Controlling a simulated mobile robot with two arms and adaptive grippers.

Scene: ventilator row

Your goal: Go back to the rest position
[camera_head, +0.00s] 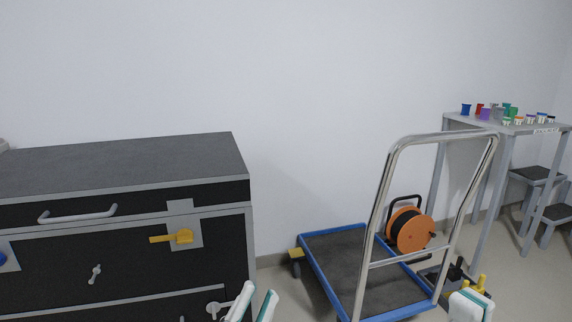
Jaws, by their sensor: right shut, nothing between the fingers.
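White and teal parts of my left arm show at the bottom edge, in front of the cabinet's right end.
A dark cabinet (120,160) with a silver handle and a yellow latch (180,237) stands at left.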

